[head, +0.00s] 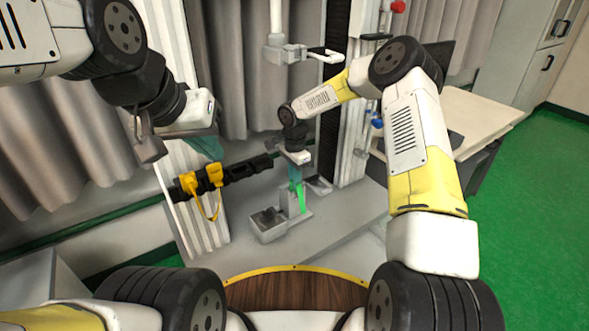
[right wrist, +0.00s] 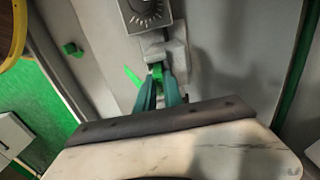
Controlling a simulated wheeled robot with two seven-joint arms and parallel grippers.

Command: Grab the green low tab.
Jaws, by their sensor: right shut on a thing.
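The green low tab (right wrist: 157,71) shows in the right wrist view between the fingertips of my right gripper (right wrist: 160,88), against a grey metal fixture (right wrist: 176,50). The teal fingers are shut on it and hide part of it. In the head view my right gripper (head: 295,178) points down at the grey fixture (head: 269,231), with a green strip (head: 302,199) just beside its fingertips. My left gripper (head: 207,147) is at the upper left of the head view, away from the fixture; its teal fingers are partly hidden, so its opening is unclear.
A vertical post with a bracket (head: 300,53) stands behind. A desk (head: 490,115) stands to the right.

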